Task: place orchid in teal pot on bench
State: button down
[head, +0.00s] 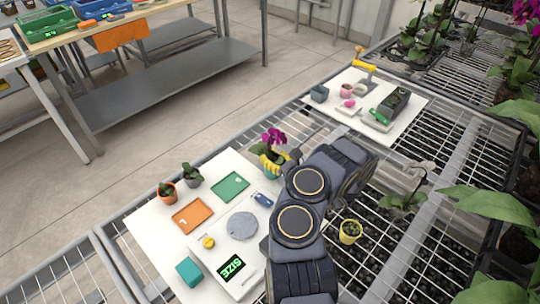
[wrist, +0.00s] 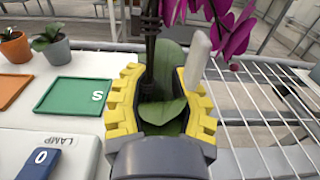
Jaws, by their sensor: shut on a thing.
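The orchid (head: 273,140) has purple flowers and green leaves, and it stands roughly upright in a teal pot (head: 272,176). My gripper (head: 274,163) has its yellow jaws shut around the pot, near the back right edge of a white board (head: 145,235) on the wire bench (head: 310,130). In the wrist view, the orchid's leaves (wrist: 163,108) and dark stem rise between the yellow jaws of my gripper (wrist: 160,90). The pot is mostly hidden by the jaws there. I cannot tell whether its base touches anything.
On the board are a green tray (head: 230,187), an orange tray (head: 193,216), two small potted plants (head: 191,175) and a scale-like device (head: 232,267). A yellow pot (head: 350,231) stands right of my arm. Another white board (head: 338,106) with pots and tools lies farther back.

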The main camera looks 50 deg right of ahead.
jog(key=c, duration=0.8)
grip_release()
jog(key=shift+f, duration=0.1)
jog(key=shift+c, duration=0.2)
